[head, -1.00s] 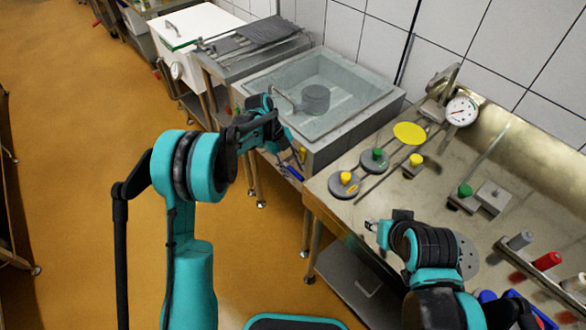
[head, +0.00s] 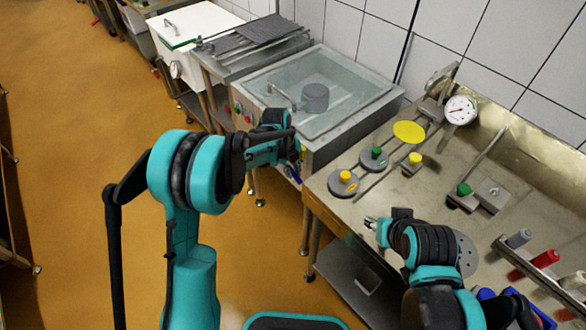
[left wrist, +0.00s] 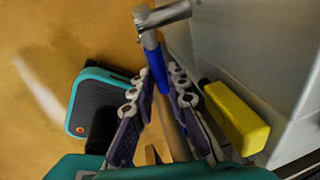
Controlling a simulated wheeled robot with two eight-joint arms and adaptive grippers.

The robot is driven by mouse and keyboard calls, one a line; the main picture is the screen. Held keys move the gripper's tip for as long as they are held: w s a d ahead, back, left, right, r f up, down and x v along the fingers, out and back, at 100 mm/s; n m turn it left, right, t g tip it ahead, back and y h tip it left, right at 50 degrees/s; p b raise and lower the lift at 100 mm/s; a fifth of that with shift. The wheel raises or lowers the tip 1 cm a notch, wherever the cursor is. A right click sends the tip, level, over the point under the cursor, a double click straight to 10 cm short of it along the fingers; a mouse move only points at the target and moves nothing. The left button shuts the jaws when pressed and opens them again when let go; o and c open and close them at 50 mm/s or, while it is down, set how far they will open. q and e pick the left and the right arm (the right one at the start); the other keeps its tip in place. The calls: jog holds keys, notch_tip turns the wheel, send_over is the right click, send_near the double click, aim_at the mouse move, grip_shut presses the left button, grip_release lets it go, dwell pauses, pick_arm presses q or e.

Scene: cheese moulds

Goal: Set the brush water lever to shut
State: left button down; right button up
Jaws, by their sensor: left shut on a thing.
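The lever has a blue handle (left wrist: 161,66) on a metal valve body (left wrist: 163,14), seen at the top middle of the left wrist view. My left gripper (left wrist: 160,88) is shut on the blue handle, with one ridged finger on each side of it. In the head view my left gripper (head: 294,158) is at the front of the grey water basin (head: 345,122), and it hides most of the lever. My right gripper (head: 371,224) is over the front edge of the steel bench, away from the lever; its opening is too small to judge.
A yellow block (left wrist: 237,117) stands close to the right of my left gripper, by a pale wall. The steel bench (head: 400,205) on the right carries weighted discs, a dial gauge (head: 460,110) and coloured handles. Open orange floor (head: 90,150) lies left.

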pick_arm(q)
jog(key=shift+f+t+y+b, duration=0.55)
jog(key=shift+f+t+y, duration=0.35)
jog(key=shift+t+y, duration=0.25)
jog(key=c, duration=1.5)
grip_release()
jog(key=v, duration=1.2)
jog(key=shift+c, duration=0.3)
